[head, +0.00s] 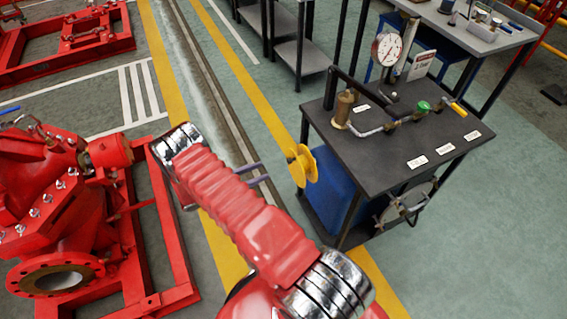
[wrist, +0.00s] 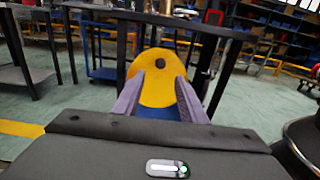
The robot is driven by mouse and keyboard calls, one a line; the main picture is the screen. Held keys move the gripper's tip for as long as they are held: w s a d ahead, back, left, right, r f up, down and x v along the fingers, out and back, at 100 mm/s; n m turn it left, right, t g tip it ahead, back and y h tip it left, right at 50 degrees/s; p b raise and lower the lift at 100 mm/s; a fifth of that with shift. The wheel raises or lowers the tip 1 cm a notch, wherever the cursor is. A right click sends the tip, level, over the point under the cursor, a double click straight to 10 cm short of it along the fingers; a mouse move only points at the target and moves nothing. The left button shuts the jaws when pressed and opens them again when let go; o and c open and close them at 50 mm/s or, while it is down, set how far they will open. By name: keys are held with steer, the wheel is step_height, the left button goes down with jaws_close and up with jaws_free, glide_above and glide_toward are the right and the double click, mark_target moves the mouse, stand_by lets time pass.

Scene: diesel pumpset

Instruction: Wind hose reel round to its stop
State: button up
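The hose reel (head: 302,165) is a yellow disc at the left side of the dark bench, with a small knob showing near its upper left edge in the head view. In the wrist view the hose reel (wrist: 160,75) faces me, with a small dark spot at its centre top. My gripper (head: 262,172) is just left of the reel in the head view, its grey-purple fingers pointing at it with a small gap. In the wrist view my gripper (wrist: 160,84) has its fingers well apart, nothing held, the disc showing between and beyond them. The reel's lower part is hidden there.
The dark bench (head: 385,150) carries a pressure gauge (head: 386,48), pipework and a green valve (head: 422,107). A blue container (head: 335,195) sits under it. A red pump (head: 50,195) on a red frame stands left. The marked floor between is clear.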

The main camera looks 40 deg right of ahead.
glide_toward(297, 167)
steer(key=d+r, duration=0.4)
steer(key=d, duration=0.2)
steer(key=shift+a+f, duration=0.1)
steer(key=shift+f, duration=0.1)
steer(key=shift+c, duration=0.4)
jaws_close()
steer(key=shift+w, duration=0.1)
